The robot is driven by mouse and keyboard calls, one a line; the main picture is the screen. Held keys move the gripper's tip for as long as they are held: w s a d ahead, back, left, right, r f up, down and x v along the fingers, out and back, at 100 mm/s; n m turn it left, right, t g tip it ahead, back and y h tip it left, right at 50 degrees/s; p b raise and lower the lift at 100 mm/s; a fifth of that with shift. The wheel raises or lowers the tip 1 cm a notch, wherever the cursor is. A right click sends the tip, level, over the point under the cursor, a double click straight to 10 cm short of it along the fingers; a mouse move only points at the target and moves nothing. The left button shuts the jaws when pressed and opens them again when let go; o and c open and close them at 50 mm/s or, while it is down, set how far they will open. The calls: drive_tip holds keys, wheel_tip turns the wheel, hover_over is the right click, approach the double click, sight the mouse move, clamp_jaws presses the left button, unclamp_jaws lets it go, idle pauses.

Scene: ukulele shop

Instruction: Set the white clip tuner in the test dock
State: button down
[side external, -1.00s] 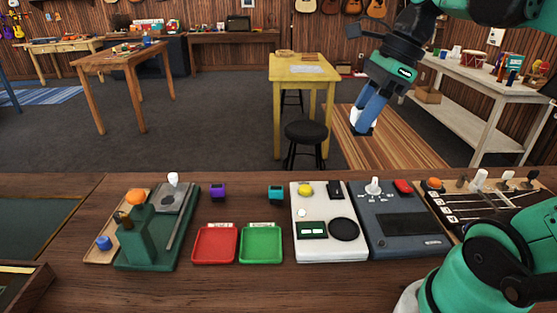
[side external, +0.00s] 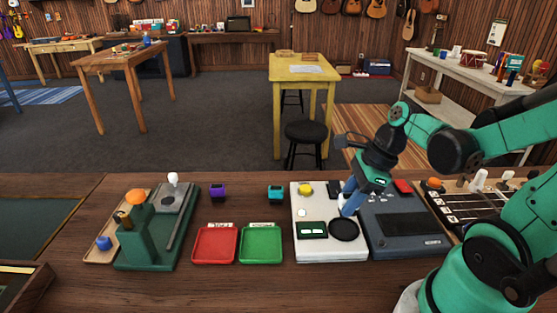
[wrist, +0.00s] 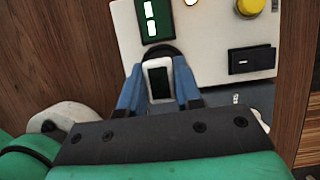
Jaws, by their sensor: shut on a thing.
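The white clip tuner (wrist: 159,82), with a dark screen, is held between the blue fingers of my gripper (wrist: 160,97) in the wrist view. In the side view my gripper (side external: 347,208) is shut and low over the white panel (side external: 333,254), just behind its round black pad (side external: 344,230). I take this panel for the test dock, but no label is readable. It also has a green display (side external: 312,230), a yellow button (side external: 305,189) and a black block (side external: 334,189). The tuner is mostly hidden in the side view, and I cannot tell whether it touches the panel.
A dark blue-grey device (side external: 409,243) stands right against the panel. A green tray (side external: 261,259) and a red tray (side external: 214,259) lie to its left. Purple (side external: 218,192) and teal (side external: 275,193) clips stand behind the trays. A green stand (side external: 139,236) is farther left.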

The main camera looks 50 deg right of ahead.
drive_tip(key=shift+f, duration=1.95)
drive_tip(key=c, duration=0.6)
unclamp_jaws()
drive_tip(key=shift+f, duration=0.15)
drive_tip(key=v, duration=1.2)
drive_tip(key=n+t+h, duration=0.1)
drive_tip(key=n+h, duration=0.2)
drive_tip(key=n, duration=1.1)
hover_over(343, 196)
drive_tip(key=shift+f, duration=0.7)
drive_tip(key=w+a+n+t, duration=0.3)
drive_tip(key=a+n, duration=0.2)
drive_tip(key=n, duration=0.8)
drive_tip(key=shift+w+a+r, duration=0.2)
drive_tip(key=shift+a, duration=0.1)
